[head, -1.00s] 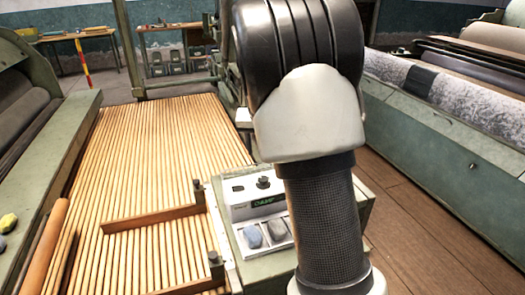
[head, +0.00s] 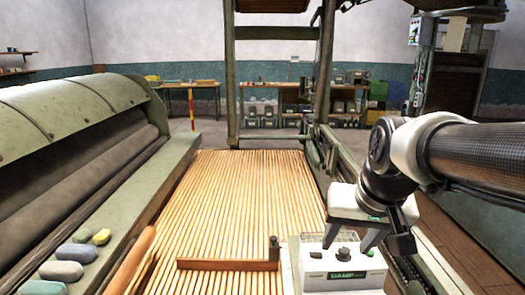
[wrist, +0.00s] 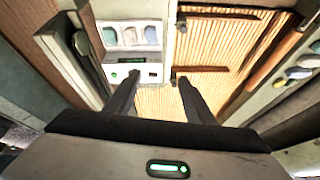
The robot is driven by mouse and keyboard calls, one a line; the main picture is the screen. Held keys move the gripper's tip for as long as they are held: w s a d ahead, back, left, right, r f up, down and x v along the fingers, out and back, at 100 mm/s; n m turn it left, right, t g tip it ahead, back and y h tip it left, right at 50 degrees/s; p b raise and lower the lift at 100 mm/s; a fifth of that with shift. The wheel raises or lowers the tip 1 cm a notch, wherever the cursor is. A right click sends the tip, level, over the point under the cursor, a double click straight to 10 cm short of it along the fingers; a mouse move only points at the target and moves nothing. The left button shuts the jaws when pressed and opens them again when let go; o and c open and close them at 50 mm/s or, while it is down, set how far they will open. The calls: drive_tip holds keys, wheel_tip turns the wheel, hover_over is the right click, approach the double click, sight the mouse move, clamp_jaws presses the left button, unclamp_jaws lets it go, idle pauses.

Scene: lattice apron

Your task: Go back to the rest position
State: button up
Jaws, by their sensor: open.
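My gripper (head: 352,240) hangs at the right of the slatted bed in the head view, its fingers pointing down near the white control box (head: 312,278), whose display reads "DAMP". In the wrist view my gripper (wrist: 157,84) has its two dark fingers apart with nothing between them. Beyond them are the control box (wrist: 150,73) and the wooden slats (wrist: 219,57). My arm reaches in from the right edge of the head view.
The slatted bed (head: 235,200) has a low wooden bar (head: 225,265) on it. Several coloured stones (head: 62,271) lie on the green machine ledge at left. A tall green frame (head: 232,80) stands behind. Benches line the back wall.

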drive_tip(key=s+a+f+n, duration=0.2)
drive_tip(key=s, duration=0.9)
wheel_tip(320, 180, up, 18)
drive_tip(key=p, duration=1.7)
drive_tip(key=shift+p, duration=0.35)
drive_tip(key=shift+s+a+f, duration=0.1)
drive_tip(key=shift+c, duration=0.5)
clamp_jaws()
